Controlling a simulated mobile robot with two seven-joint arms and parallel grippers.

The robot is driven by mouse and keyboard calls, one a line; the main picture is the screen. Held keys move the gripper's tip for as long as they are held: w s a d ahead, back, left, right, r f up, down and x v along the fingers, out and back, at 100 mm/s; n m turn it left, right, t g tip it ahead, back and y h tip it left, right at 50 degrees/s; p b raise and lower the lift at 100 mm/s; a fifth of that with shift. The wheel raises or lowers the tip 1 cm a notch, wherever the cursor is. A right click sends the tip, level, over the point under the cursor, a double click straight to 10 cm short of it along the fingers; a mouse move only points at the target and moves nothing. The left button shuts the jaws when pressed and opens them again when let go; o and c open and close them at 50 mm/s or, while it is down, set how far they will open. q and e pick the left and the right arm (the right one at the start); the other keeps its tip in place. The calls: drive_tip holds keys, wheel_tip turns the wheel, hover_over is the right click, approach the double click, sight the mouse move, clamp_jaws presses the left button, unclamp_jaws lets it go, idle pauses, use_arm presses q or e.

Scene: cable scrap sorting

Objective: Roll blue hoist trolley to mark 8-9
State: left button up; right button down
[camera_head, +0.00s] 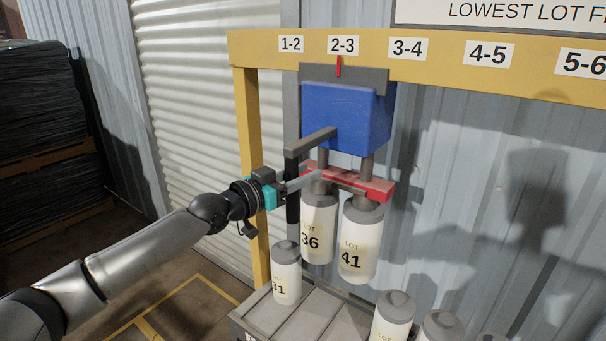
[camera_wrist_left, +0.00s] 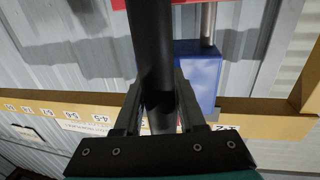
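The blue hoist trolley (camera_head: 342,118) hangs on the yellow beam (camera_head: 440,62), its red pointer (camera_head: 339,66) at the 2-3 mark (camera_head: 342,45). Under it, a red bar (camera_head: 375,188) holds two white bottles, LOT 36 (camera_head: 318,228) and LOT 41 (camera_head: 358,240). A black upright handle (camera_head: 292,206) stands off the trolley's left side on a grey arm. My left gripper (camera_head: 297,184) is at this handle; in the left wrist view its fingers (camera_wrist_left: 158,100) close on the black bar (camera_wrist_left: 152,45) from both sides. The 8-9 mark is not readable in either view. My right gripper is not in view.
A grey rack (camera_head: 290,318) below holds a white bottle numbered 31 (camera_head: 287,275), with several more bottles (camera_head: 393,318) to the right. A yellow post (camera_head: 248,130) stands left of the trolley. The beam looks clear right of the trolley.

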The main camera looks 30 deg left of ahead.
use_arm(q)
clamp_jaws()
idle(1.0)
